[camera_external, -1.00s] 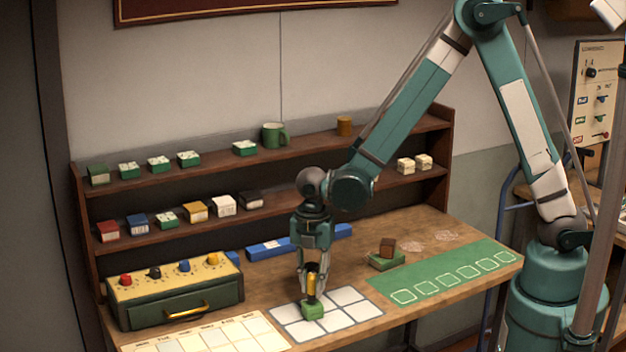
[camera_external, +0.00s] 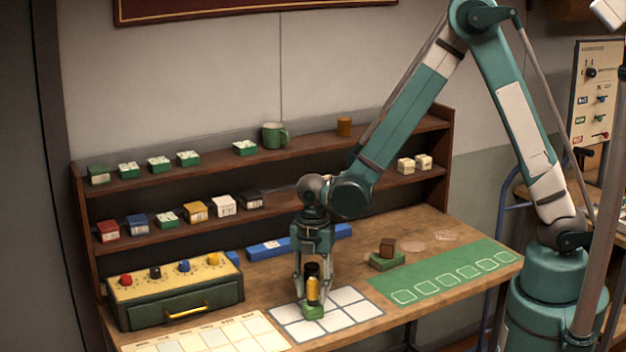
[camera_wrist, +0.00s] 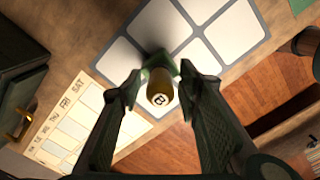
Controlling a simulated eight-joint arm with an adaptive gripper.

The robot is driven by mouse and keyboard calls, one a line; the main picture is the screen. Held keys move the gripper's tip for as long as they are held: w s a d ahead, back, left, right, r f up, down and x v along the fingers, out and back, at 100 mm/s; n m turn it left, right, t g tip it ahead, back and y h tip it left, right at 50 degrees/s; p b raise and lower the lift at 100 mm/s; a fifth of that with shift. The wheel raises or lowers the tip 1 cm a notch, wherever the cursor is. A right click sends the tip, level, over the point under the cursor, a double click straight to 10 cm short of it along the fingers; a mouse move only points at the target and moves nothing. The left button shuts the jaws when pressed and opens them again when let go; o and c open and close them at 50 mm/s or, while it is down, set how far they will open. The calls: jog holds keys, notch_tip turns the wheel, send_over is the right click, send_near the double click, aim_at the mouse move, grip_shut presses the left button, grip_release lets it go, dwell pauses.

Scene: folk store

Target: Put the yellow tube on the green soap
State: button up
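The yellow tube (camera_external: 313,291) stands upright on top of the green soap (camera_external: 313,312), which sits on the white grid mat. My gripper (camera_external: 313,298) points straight down around the tube, with its fingers spread on either side. In the wrist view the tube (camera_wrist: 160,94) is seen from above, end-on, with a round dark mark on its end. My gripper's fingertips (camera_wrist: 160,76) stand apart from it, with gaps on both sides. The green soap (camera_wrist: 158,66) shows partly behind the tube, and the rest of it is hidden.
The white grid mat (camera_external: 352,312) lies under the soap. A yellow-topped box with knobs (camera_external: 175,290) stands at left. A green mat (camera_external: 455,275) and a brown block (camera_external: 387,247) on a green block (camera_external: 387,262) are at right. A shelf with small boxes runs behind.

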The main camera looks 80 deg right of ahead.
jog(key=shift+r, duration=0.25)
jog(key=shift+r, duration=5.95)
jog(key=s+d+r+m+t, duration=0.25)
jog(key=s+r+m, duration=0.55)
jog(key=s+r, duration=0.4)
jog(key=s+r+m+t, duration=0.4)
jog(key=s+m, duration=0.6)
jog(key=s, duration=0.3)
jog(key=shift+d+r+t, duration=0.35)
jog(key=shift+r, duration=0.55)
